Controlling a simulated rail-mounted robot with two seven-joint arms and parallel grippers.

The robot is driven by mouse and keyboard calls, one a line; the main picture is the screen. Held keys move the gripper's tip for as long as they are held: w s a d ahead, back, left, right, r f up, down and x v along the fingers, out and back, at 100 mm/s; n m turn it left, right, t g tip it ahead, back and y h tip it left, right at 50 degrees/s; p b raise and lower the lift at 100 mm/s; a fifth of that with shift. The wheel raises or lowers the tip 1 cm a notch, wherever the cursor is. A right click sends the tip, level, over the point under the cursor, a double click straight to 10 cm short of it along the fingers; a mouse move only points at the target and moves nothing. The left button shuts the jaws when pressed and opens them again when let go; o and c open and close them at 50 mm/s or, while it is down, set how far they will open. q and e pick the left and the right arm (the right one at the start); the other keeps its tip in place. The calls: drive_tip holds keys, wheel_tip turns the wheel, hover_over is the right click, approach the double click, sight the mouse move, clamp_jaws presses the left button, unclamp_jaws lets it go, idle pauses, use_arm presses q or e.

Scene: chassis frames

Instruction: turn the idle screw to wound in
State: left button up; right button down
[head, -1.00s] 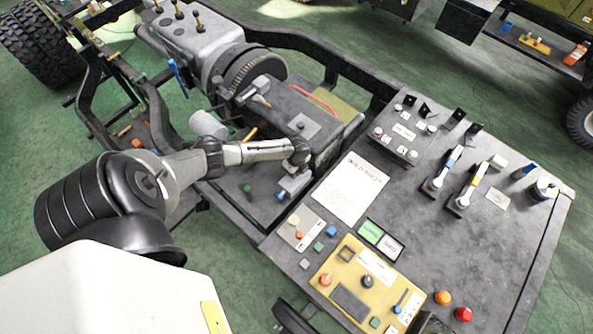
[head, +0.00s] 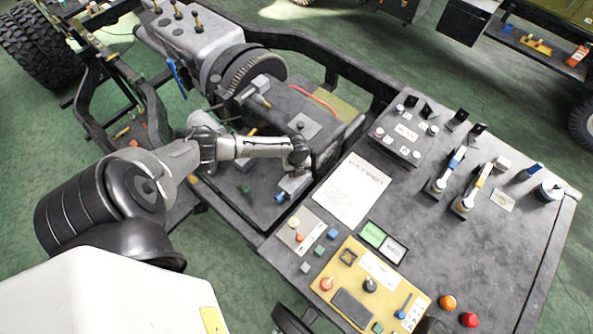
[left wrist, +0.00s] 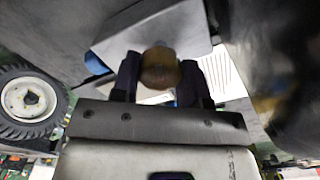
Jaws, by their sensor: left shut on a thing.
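The idle screw shows as a round brass-coloured head (left wrist: 160,68) in the left wrist view, on a light grey block (left wrist: 150,32). My left gripper's two dark fingers (left wrist: 160,80) stand on either side of it and are shut on it. In the head view my left gripper (head: 292,184) points down beside the dark engine housing, left of the white paper sheet; the screw itself is hidden there. I cannot read how far the screw is turned. My right gripper is not in view.
A control panel table (head: 455,215) with levers, buttons and a yellow box (head: 352,300) stands to the right. The engine block (head: 200,45) and black chassis frame (head: 340,70) lie behind and around my left arm. A small blue part (head: 280,196) sits close to the gripper.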

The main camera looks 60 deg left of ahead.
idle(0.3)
use_arm(q)
drive_tip(key=o, duration=0.9)
drive_tip(key=shift+o, duration=0.2)
wheel_tip(320, 180, up, 14)
drive_tip(key=shift+p, duration=0.35)
drive_tip(key=shift+f, duration=0.1)
